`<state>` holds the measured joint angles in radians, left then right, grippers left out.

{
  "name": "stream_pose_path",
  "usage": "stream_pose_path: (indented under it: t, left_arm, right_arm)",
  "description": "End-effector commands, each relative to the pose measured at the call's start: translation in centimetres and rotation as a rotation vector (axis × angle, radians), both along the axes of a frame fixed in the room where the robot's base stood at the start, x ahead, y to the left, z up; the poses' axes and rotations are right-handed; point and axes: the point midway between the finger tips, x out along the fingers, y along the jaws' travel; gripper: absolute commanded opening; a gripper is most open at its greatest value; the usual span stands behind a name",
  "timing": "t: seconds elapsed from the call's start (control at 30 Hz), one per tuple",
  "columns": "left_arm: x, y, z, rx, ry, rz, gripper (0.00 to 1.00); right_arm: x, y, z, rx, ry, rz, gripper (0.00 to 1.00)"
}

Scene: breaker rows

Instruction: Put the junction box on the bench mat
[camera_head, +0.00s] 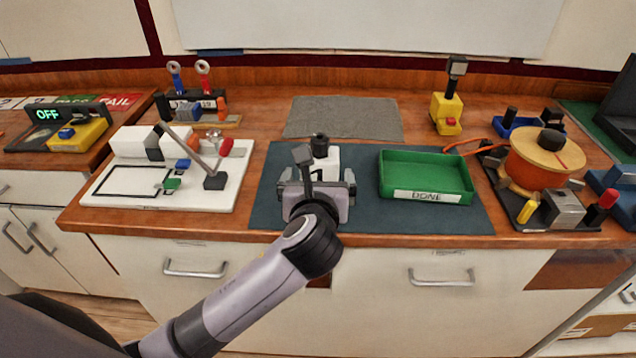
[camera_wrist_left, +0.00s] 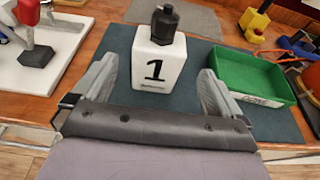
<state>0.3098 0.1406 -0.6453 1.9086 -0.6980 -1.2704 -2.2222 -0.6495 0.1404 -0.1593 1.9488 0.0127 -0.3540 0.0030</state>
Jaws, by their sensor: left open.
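A white block (camera_wrist_left: 152,68) marked "1" with a black knob-like piece (camera_wrist_left: 163,25) on top stands upright on the dark teal mat (camera_head: 268,190). The block (camera_head: 328,162) also shows in the head view, partly hidden by my gripper. Its label does not say whether it is the junction box. My left gripper (camera_head: 318,180) is open just in front of the block. In the wrist view its two fingers (camera_wrist_left: 158,78) are spread to either side of the block's front, with nothing held. My right gripper is not in view.
A green tray (camera_head: 427,158) labelled "DONE" stands on the mat's right. A white board with a lever (camera_head: 205,190) lies left. A grey mat (camera_head: 342,117) behind is bare. A yellow device (camera_head: 446,112) and an orange round fixture (camera_head: 535,170) stand right.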

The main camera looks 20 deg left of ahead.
Motion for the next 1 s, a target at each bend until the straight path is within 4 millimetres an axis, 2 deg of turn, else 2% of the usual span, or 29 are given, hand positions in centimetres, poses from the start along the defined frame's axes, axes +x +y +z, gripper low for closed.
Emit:
stream_pose_path:
  t: [0.77,0.87,1.0]
  left_arm:
    - [0.2,0.2,0.1,-0.008,0.002,0.003,1.0]
    - [-0.4,0.5,-0.7,-0.081,0.016,0.026,1.0]
    - [-2.6,1.4,-3.5,-0.343,0.054,0.126,1.0]
  right_arm:
    - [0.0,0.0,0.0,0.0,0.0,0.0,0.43]
    - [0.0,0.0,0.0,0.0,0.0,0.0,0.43]
    - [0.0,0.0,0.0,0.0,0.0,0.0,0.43]
